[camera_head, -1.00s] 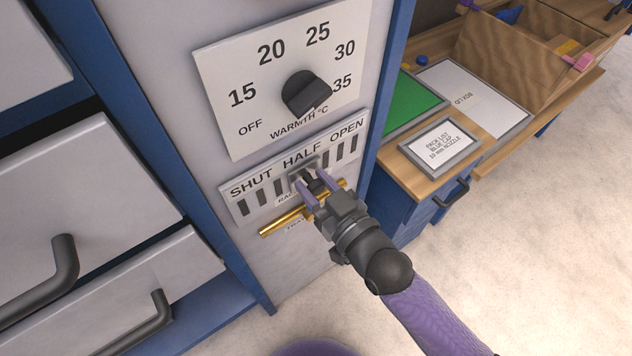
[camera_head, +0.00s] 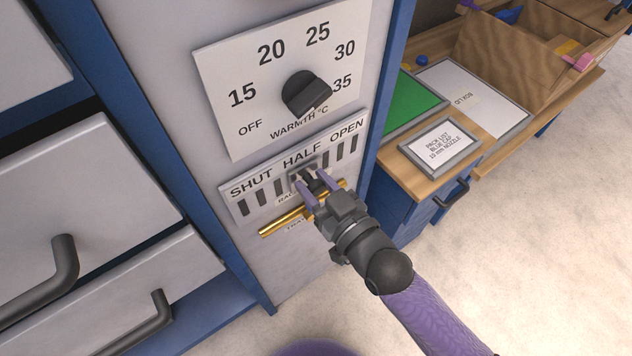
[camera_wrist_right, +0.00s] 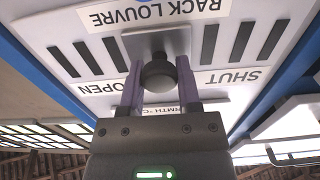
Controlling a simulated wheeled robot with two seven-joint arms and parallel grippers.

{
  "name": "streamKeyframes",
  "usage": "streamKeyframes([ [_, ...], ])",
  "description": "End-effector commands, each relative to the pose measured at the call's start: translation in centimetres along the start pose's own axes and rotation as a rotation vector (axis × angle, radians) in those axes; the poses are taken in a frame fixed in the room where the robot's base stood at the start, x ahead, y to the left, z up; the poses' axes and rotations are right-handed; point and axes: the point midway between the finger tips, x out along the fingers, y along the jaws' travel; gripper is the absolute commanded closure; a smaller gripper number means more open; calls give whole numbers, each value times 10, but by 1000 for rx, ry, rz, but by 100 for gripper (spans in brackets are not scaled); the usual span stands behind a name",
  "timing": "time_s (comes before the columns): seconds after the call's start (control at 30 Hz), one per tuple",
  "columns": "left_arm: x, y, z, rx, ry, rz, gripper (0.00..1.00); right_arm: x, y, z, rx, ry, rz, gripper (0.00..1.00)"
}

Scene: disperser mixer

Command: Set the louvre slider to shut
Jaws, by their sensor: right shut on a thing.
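The louvre panel (camera_head: 243,190) is a white plate with dark slots, marked SHUT at left, HALF in the middle and OPEN at right. The slider (camera_head: 307,174) is a grey plate with a dark knob, and it stands under HALF. In the right wrist view the dark round knob (camera_wrist_right: 158,72) sits between the two purple fingers. My right gripper (camera_head: 316,189) is shut on the slider knob; it also shows in the right wrist view (camera_wrist_right: 160,88). The fingers partly hide the slider in the head view. My left gripper is not in view.
A brass bar handle (camera_head: 284,222) lies just below the louvre panel, close to my right gripper. A warmth dial (camera_head: 305,92) is above it. Drawers with dark handles (camera_head: 65,262) are at left. A wooden bench (camera_head: 402,172) with a framed card stands at right.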

Motion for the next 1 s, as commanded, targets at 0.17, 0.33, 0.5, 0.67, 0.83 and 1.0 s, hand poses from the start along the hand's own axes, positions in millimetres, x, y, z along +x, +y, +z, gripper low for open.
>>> streamKeyframes([
  [0.17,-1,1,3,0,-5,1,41,0,-1,1,1,-2,0,100],
  [0.33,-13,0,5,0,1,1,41,0,-29,-2,6,-4,-1,100],
  [0.5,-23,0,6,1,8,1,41,0,-68,-1,6,-4,0,100],
  [0.67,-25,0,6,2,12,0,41,0,-88,1,2,-5,-1,100],
  [0.83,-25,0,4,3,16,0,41,-1,-91,2,1,-5,-3,100],
  [1.0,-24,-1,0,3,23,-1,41,-1,-92,2,2,-5,-4,55],
])
